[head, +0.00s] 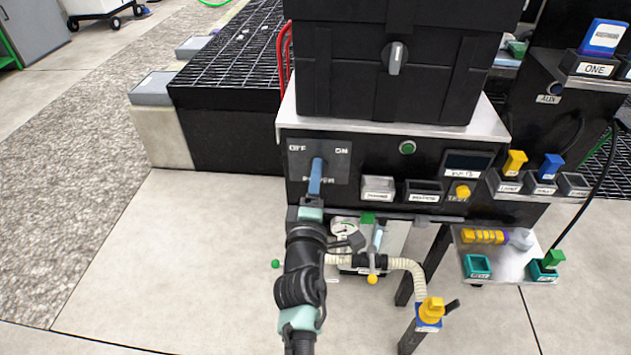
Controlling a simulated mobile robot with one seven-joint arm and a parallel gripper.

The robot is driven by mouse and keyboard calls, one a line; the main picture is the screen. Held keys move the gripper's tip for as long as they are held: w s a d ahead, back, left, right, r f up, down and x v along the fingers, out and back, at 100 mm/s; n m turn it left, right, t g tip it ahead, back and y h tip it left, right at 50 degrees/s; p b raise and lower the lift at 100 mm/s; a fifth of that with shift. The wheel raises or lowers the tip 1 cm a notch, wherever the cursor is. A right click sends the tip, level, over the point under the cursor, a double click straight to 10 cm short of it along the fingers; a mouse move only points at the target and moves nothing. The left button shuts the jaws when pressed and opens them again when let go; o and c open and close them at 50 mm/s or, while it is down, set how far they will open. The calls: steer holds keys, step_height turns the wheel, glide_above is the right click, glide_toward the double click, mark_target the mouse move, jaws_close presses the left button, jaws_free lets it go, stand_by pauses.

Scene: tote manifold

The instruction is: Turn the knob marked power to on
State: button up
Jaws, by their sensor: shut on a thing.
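The power panel (336,172) is a grey plate on the front of the black cabinet, with OFF at its upper left, ON at its upper right and POWER partly covered below. The power knob (317,163) sits in the middle, mostly hidden by my gripper. My gripper (315,184) reaches up from below, with its narrow blue end over the knob, and is shut on it. What shows of the knob stands about upright between the two words, but its exact angle is hard to tell.
A black tote (345,75) with a grey knob (395,58) stands on the cabinet top. Right of the panel are a green button (407,147), labelled switches and a yellow knob (462,191). A pale hose (405,264) and gauge (345,226) are close beside my arm. Floor at left is clear.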

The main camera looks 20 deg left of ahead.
steer(key=shift+m+b, duration=0.85)
steer(key=shift+m, duration=3.35)
steer(key=o, duration=1.4)
steer(key=shift+c, duration=0.2)
steer(key=shift+s+r, duration=0.1)
steer(key=shift+s, duration=0.05)
steer(key=p+v, duration=0.5)
steer(key=v, duration=0.7)
steer(key=shift+s, duration=0.35)
steer(key=shift+d, duration=0.15)
